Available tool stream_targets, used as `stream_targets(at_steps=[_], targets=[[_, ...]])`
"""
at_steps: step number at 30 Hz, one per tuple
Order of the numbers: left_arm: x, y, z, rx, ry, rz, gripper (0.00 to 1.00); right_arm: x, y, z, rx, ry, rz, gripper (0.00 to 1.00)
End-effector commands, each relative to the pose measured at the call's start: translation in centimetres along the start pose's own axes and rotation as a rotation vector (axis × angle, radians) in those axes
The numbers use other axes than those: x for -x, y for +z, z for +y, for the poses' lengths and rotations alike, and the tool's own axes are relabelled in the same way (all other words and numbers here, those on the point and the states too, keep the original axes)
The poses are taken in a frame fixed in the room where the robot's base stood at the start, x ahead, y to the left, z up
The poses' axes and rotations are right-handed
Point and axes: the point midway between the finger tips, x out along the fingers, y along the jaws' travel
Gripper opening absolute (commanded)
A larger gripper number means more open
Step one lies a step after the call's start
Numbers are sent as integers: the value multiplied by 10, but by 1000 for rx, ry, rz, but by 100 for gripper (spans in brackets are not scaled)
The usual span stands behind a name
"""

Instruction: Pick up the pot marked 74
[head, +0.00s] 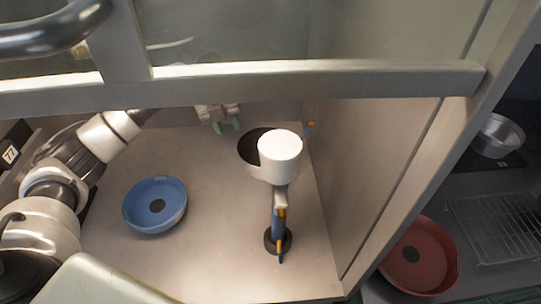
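No mark 74 is readable on any pot. A round vessel with a dark interior (252,142) stands at the back of the light surface, partly hidden by a white cylinder (280,152). My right gripper does not show.
A pale crossbar (330,85) spans the upper view. A slim blue and orange object (279,220) is below the white cylinder. A side panel (365,180) closes the right. Beyond it are a red pan (420,258), a metal bowl (496,138) and a wire rack (495,225).

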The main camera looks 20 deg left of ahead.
Motion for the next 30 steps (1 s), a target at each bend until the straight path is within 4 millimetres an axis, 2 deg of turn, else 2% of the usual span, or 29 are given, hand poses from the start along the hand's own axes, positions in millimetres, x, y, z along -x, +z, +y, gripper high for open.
stream_targets(at_steps=[3,12,17,25,30], targets=[[0,5,3,-25,-4,4,34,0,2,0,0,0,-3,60],[-43,4,2,-28,-4,4,34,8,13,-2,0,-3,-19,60],[-54,5,1,-26,-5,4,34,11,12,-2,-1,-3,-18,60],[-92,7,0,-27,-4,3,34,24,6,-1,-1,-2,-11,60],[-101,7,0,-28,-4,1,34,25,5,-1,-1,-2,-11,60]])
